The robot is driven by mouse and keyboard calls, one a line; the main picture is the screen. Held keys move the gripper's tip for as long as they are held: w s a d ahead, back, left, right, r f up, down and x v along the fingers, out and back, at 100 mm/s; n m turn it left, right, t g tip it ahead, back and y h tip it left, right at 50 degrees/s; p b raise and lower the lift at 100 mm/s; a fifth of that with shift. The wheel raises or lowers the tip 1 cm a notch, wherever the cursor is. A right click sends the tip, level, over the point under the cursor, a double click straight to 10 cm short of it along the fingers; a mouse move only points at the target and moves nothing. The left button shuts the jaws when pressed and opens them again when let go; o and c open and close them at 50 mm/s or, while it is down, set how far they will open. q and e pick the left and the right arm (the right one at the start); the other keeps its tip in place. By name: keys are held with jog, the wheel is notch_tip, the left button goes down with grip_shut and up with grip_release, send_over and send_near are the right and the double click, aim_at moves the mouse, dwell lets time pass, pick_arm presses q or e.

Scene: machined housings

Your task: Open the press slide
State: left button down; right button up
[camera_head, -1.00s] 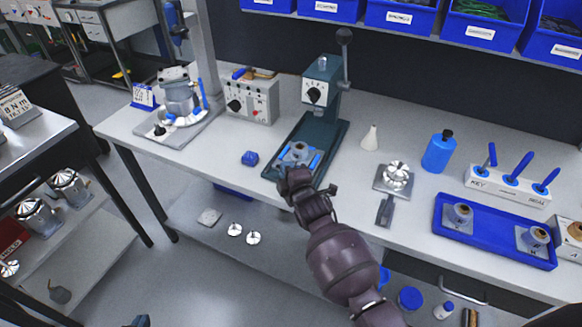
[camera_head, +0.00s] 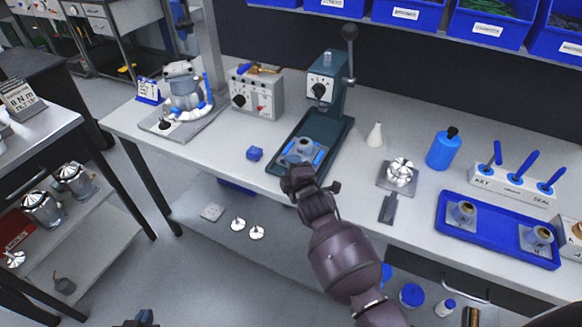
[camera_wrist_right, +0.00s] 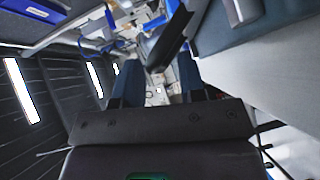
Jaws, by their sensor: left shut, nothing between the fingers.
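The dark green press (camera_head: 321,85) stands upright at the back middle of the bench, with a lever on its right side. Its base holds a slide with a blue fixture (camera_head: 318,158), and a grey housing (camera_head: 303,147) sits in it. My right gripper (camera_head: 298,178) is at the front edge of the press base, just in front of the fixture. In the right wrist view its two fingers (camera_wrist_right: 158,84) stand apart, with a dark bar (camera_wrist_right: 170,42) showing beyond and partly between them. I cannot tell whether they touch it. Only the tip of my left gripper (camera_head: 142,318) shows, low at the bottom edge.

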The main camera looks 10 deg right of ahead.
jog(key=v, duration=1)
jog(key=shift+s, duration=0.35)
jog(key=s+d+f+m+g+h, duration=0.1)
jog(key=s+d+f+m+g, duration=0.1)
jog(key=s+d+f+m, duration=0.3)
jog(key=s+d+f+m+g+h, duration=0.2)
jog(key=s+d+f+m, duration=0.3)
jog(key=s+d+m, duration=0.6)
jog(key=s+m, duration=0.1)
jog(key=s, duration=0.4)
jog(key=shift+d+h, duration=0.3)
jog(key=shift+d, duration=0.1)
